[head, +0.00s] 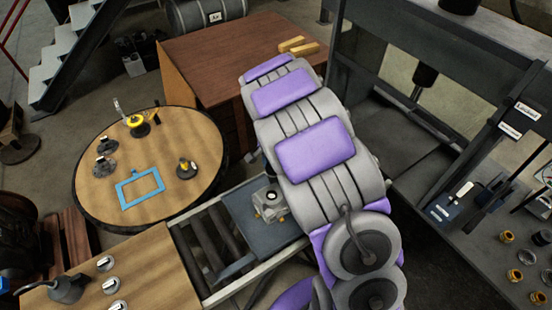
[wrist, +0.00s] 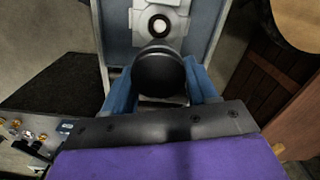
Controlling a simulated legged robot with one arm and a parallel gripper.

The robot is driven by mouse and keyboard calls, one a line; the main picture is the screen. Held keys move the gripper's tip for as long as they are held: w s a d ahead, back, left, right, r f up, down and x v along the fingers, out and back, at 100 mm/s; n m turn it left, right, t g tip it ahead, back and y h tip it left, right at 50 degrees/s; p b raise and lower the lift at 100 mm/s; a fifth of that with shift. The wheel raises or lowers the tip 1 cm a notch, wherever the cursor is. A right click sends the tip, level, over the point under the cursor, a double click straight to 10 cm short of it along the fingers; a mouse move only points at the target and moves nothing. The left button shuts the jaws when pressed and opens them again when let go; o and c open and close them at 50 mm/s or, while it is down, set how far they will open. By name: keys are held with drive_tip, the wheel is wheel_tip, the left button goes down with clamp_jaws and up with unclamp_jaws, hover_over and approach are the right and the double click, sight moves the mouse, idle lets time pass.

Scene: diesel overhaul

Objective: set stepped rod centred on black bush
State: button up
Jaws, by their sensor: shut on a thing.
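The stepped rod (wrist: 160,73) shows in the wrist view as a dark round end seen from above; its lower steps are hidden. My gripper (wrist: 162,92) has its blue fingers on either side of the rod and is shut on it. The black bush (wrist: 159,26) is a dark ring with a pale centre on a light grey housing, just above the rod in the wrist view. In the head view the black bush (head: 271,196) sits atop the housing on a grey plate. My arm hides the gripper and rod there. I cannot tell the rod's height above the bush.
The grey plate (head: 238,212) lies on a roller conveyor (head: 205,245). A round wooden table (head: 100,190) with a blue frame (head: 140,188) and several small tools stands left. A press frame (head: 400,130) and a dark bench (head: 475,270) with brass fittings stand right. A brown desk (head: 220,60) is behind.

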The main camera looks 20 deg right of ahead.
sight(270, 181)
drive_tip(key=shift+s+a+r+m, duration=0.1)
drive_tip(key=shift+a+m, duration=0.2)
drive_tip(key=shift+a, duration=0.45)
drive_tip(key=shift+a+f, duration=0.3)
drive_tip(key=shift+f, duration=0.15)
drive_tip(key=f, duration=0.1)
drive_tip(key=d+f+b, duration=0.1)
drive_tip(key=f, duration=0.1)
drive_tip(key=d+f, duration=0.1)
drive_tip(key=f, duration=0.1)
drive_tip(key=shift+d+b, duration=0.15)
drive_tip(key=shift+b, duration=0.2)
drive_tip(key=shift+a+f, duration=0.4)
drive_tip(key=shift+f, duration=0.05)
drive_tip(key=shift+a, duration=0.55)
drive_tip(key=shift+d, duration=0.75)
drive_tip(key=shift+s+a, duration=0.1)
drive_tip(key=shift+a, duration=0.7)
drive_tip(key=shift+d+f, duration=0.1)
drive_tip(key=shift+d, duration=0.8)
